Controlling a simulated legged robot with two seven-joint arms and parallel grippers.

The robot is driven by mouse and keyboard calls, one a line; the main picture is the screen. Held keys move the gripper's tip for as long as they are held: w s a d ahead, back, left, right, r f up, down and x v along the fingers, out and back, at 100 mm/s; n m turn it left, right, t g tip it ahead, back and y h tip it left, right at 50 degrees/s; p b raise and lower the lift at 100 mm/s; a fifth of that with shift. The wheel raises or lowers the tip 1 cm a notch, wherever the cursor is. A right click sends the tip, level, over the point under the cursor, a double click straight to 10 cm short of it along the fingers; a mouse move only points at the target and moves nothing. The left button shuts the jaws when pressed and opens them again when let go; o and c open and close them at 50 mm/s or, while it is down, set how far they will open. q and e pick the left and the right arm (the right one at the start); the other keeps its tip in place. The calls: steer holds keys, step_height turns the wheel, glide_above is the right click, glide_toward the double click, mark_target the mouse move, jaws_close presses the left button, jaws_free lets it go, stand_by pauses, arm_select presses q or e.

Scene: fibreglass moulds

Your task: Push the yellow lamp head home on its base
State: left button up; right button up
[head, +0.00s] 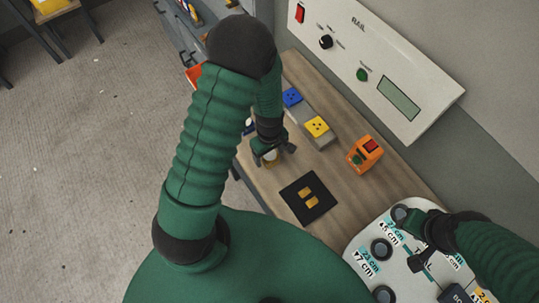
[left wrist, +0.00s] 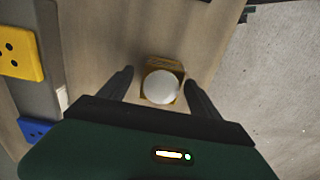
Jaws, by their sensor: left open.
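A small lamp with a round white dome (left wrist: 160,87) on a yellow-brown square body (left wrist: 165,66) stands on the wooden bench. It shows in the left wrist view between the fingers of my left gripper (left wrist: 159,80), with a gap on each side. In the head view my left gripper (head: 273,155) is low over the bench, open, with the lamp (head: 270,158) partly hidden between its fingers. I cannot tell where the head meets its base or whether it is seated. My right gripper (head: 411,240) is open over a white panel.
A grey strip carries a blue socket (head: 292,97) and a yellow socket (head: 317,126). A black plate with yellow pieces (head: 308,197) and an orange box (head: 365,154) stand nearby. The white panel (head: 350,246) has round dark holes. Bare wood lies between the plate and the strip.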

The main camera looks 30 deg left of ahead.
arm_select(q)
steer(key=shift+s+d, duration=0.1)
steer(key=c, duration=1.3)
steer(key=shift+c, duration=0.2)
steer(key=shift+r, duration=0.1)
